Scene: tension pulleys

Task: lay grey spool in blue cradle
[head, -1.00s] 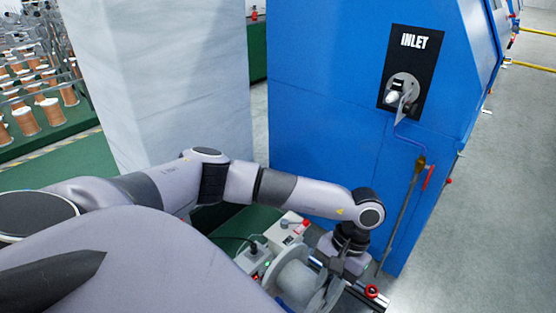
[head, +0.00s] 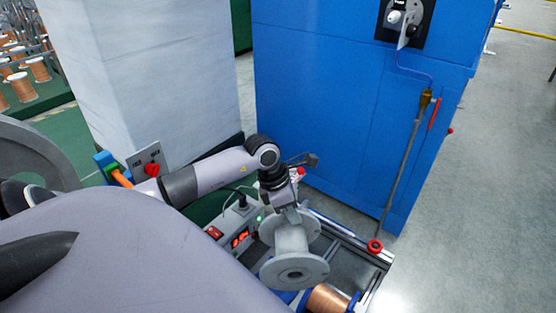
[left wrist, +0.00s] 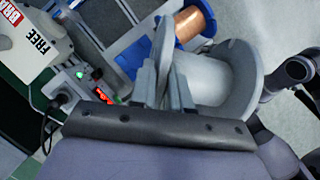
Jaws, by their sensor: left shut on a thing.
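The grey spool (head: 292,240) lies with its round near flange facing me, at the bottom middle of the head view. My left gripper (head: 290,213) reaches down onto its far flange. In the left wrist view the two fingers (left wrist: 162,88) stand on either side of the grey spool's flange (left wrist: 164,58) and are shut on it. The blue cradle (left wrist: 128,57) shows beside the spool, with blue parts around a copper spool (head: 327,299). Whether the grey spool touches the cradle is hidden. My right gripper is out of view.
A control box (head: 238,222) with lit switches stands close left of the spool. A metal rail with a red knob (head: 375,246) runs at the right. The tall blue cabinet (head: 340,110) and a pale pillar (head: 140,80) stand behind. The floor at right is clear.

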